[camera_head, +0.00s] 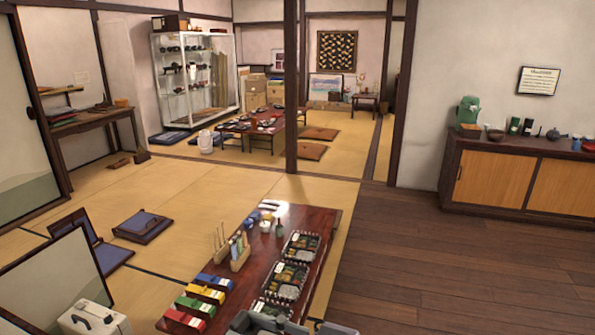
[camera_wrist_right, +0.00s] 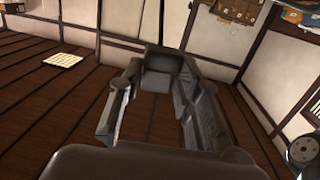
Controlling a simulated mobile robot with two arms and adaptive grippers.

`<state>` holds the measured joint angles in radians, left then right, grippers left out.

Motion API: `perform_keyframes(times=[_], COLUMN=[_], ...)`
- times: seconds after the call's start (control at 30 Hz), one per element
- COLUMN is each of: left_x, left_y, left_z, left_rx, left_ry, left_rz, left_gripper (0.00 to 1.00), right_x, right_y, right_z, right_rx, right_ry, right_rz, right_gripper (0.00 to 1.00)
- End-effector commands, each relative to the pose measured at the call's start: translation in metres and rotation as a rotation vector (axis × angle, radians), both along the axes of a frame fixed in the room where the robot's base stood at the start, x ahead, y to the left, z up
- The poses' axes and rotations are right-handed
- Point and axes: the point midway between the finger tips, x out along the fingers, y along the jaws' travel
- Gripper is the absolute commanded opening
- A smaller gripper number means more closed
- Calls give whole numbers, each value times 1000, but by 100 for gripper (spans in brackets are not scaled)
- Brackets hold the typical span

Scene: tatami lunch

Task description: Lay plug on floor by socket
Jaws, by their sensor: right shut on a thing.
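My right gripper (camera_wrist_right: 160,85) fills the middle of the right wrist view, over dark floorboards. It is shut on a dark grey block between its fingertips, which I take to be the plug (camera_wrist_right: 162,60). Its prongs and any cord are not clear. I cannot make out a socket in either view. The plank floor (camera_head: 450,265) shows at the right of the head view. Grey parts at the bottom edge of the head view look like mine. My left gripper is not in view.
A low red-brown table (camera_head: 318,218) with several lunch boxes and coloured boxes stands in front. A wooden sideboard (camera_head: 490,180) lines the right wall. A white case (camera_head: 95,320) is at lower left. The plank floor right of the table is clear. A pale panel (camera_wrist_right: 65,60) shows in the wrist view.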

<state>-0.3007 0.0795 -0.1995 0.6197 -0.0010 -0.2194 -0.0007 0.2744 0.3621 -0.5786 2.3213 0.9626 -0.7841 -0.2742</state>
Motion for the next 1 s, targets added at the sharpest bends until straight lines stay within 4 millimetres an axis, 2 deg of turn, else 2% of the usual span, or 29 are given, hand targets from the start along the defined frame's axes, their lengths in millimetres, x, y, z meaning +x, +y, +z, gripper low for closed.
perform_keyframes(times=[0.17, 0.3, 0.43, 0.57, 0.73, 0.9, 1.0], left_x=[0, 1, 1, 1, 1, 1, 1], left_y=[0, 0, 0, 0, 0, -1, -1], left_z=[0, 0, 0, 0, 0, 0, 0], left_rx=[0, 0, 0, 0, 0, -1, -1], left_ry=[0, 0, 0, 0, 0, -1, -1], left_rz=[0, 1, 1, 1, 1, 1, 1], left_gripper=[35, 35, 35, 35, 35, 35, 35], right_x=[19, 29, 30, 21, 0, -21, -28], right_y=[-35, -76, -117, -160, -211, -244, -253], right_z=[-8, -27, -50, -77, -107, -124, -128], right_rx=[12, 6, 0, -5, -9, -7, -3], right_ry=[17, 18, 17, 14, 8, 2, -1], right_rz=[-257, -471, -660, -840, -1034, -1147, -1179], right_gripper=[3, 3, 3, 3, 3, 3, 3])
